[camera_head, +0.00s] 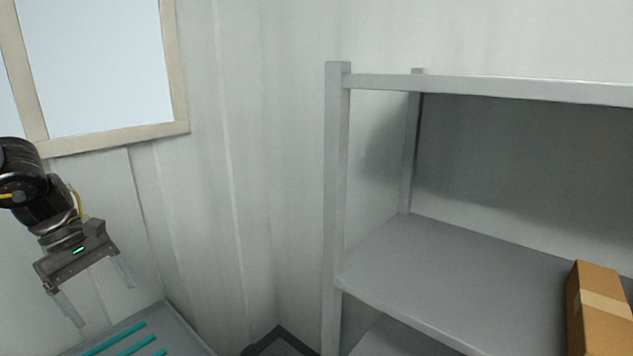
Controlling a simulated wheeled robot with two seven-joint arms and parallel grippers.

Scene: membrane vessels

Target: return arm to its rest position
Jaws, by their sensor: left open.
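My left gripper (104,304) is at the left of the head view, on my dark arm that comes in from the left edge. Its two pale fingers point down and stand well apart, with nothing between them. It hangs in the air in front of the white wall, above and to the left of a grey tray with teal bars (182,327). My right gripper is not in view.
A grey metal shelf unit (337,200) fills the right side. A brown cardboard box (590,285) stands on its middle shelf (450,270). A framed window (95,65) is at upper left. A dark object (280,342) shows at the bottom edge.

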